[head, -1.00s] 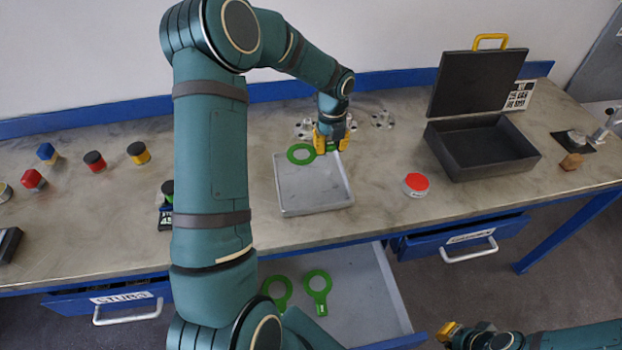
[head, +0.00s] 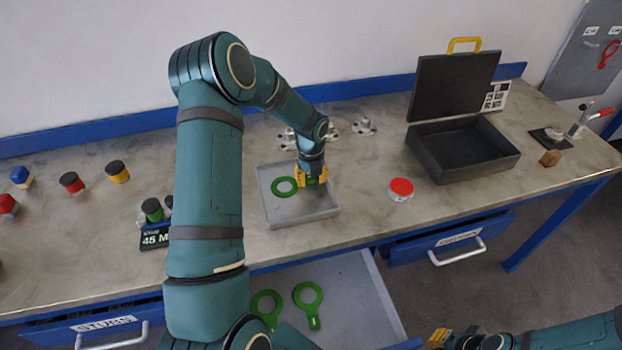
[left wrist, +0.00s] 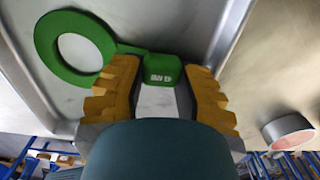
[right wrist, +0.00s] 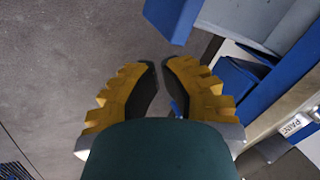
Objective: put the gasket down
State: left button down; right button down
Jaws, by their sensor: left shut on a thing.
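A green ring gasket with a tab handle (head: 284,187) is at the grey tray (head: 303,213) on the workbench. My left gripper (head: 312,180) is shut on the gasket's tab, over the back part of the tray. In the left wrist view the gasket's ring (left wrist: 75,47) lies to the left and its tab, with white lettering, sits between the yellow fingers (left wrist: 160,90). I cannot tell whether the gasket touches the tray floor. My right gripper (head: 440,338) is low at the front, away from the bench; in the right wrist view its fingers (right wrist: 160,88) are apart and empty.
Two more green gaskets (head: 308,298) lie in the open drawer (head: 352,290) below. A red-topped tin (head: 400,190) and an open black case (head: 463,150) stand right of the tray. Metal flanges (head: 363,126) are behind it; coloured stubs (head: 118,171) stand left.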

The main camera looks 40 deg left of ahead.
pick_arm(q)
jog(key=shift+r, duration=0.1)
jog(key=c, duration=1)
grip_release()
jog(key=shift+f, duration=0.2)
notch_tip(320, 180, up, 12)
jog(key=p, duration=0.1)
jog(key=shift+r, duration=0.2)
jog(key=shift+s, duration=0.1)
